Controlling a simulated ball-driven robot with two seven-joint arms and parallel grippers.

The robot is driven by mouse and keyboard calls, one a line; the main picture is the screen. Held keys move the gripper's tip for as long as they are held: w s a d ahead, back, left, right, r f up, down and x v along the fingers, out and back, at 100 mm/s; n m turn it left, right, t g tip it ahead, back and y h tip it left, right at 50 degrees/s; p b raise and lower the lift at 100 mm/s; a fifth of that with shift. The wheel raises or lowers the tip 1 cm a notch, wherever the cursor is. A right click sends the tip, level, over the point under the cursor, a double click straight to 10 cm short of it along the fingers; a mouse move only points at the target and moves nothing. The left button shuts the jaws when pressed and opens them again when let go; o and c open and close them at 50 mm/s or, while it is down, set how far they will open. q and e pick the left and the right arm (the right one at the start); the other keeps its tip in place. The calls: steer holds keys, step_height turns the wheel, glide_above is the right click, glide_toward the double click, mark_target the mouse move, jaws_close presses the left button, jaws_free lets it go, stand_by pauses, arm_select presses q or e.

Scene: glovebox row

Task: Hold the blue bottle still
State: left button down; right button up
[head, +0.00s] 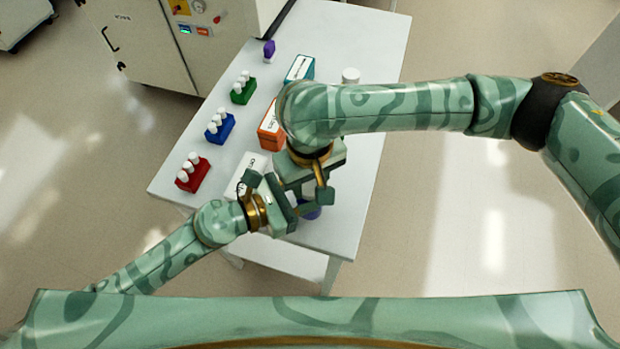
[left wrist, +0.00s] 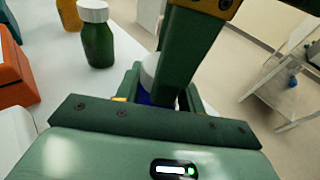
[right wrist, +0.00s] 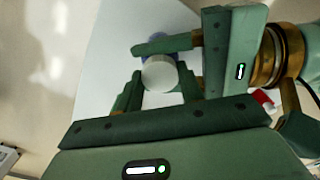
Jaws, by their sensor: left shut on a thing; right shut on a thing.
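The blue bottle (head: 310,212) stands near the front end of the white table, mostly hidden by my grippers in the head view. Its white cap (right wrist: 160,75) shows in the right wrist view, with a bit of blue body beyond it. My left gripper (left wrist: 160,95) is shut on the blue body from the side. My right gripper (right wrist: 160,86) comes from above, with one finger on each side of the white cap, shut on it. The left wrist view shows the cap partly covered by a right finger. The bottle looks upright.
Red (head: 193,178), blue (head: 220,129) and green (head: 243,91) racks with white-capped vials line the table's left side. An orange box (head: 268,132) and teal box (head: 300,68) stand beyond my grippers. A green bottle (left wrist: 98,42) stands nearby.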

steer(key=n, duration=0.3)
steer(key=o, duration=1.1)
